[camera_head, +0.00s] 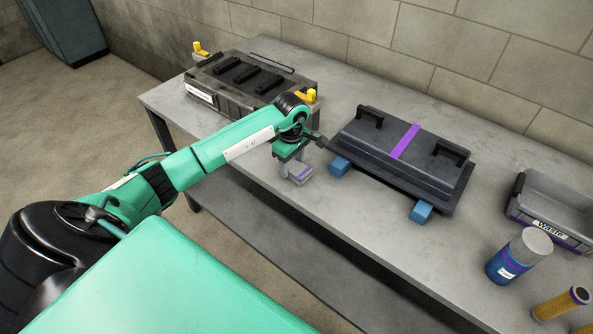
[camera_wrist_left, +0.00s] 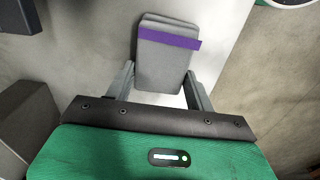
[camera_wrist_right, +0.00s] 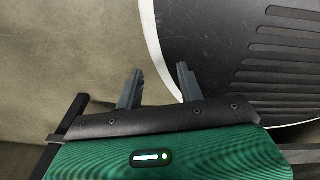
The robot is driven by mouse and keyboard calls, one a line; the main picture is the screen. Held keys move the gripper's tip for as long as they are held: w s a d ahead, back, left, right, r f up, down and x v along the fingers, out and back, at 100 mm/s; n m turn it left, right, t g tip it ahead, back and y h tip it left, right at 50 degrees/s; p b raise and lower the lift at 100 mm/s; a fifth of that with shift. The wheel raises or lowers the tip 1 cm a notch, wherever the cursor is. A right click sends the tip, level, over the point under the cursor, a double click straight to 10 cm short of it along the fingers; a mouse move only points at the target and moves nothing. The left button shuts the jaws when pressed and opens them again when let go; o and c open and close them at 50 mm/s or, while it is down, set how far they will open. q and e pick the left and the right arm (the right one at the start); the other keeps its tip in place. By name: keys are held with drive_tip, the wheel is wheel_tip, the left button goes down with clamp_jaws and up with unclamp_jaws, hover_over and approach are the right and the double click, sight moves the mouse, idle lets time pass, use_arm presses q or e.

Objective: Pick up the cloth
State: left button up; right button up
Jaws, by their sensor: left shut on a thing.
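The cloth (camera_head: 300,174) is a grey folded pad with a purple stripe, near the front edge of the workbench. It also shows in the left wrist view (camera_wrist_left: 166,68), between the fingers. My left gripper (camera_head: 292,165) is shut on it, with a finger along each side (camera_wrist_left: 160,88). I cannot tell whether the cloth touches the bench top. My right gripper (camera_wrist_right: 158,82) is open and empty, seen only in the right wrist view, above the floor beside a dark ribbed surface.
On the grey workbench (camera_head: 335,221) stand a dark engine block (camera_head: 250,80) at the back left, a black cover with a purple stripe (camera_head: 404,146) on blue blocks (camera_head: 421,212), a waste bin (camera_head: 552,213), a blue jar (camera_head: 508,266) and a yellow filter (camera_head: 560,303).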

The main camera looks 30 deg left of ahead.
sight(292, 165)
use_arm(q)
drive_tip(key=shift+r, duration=0.1)
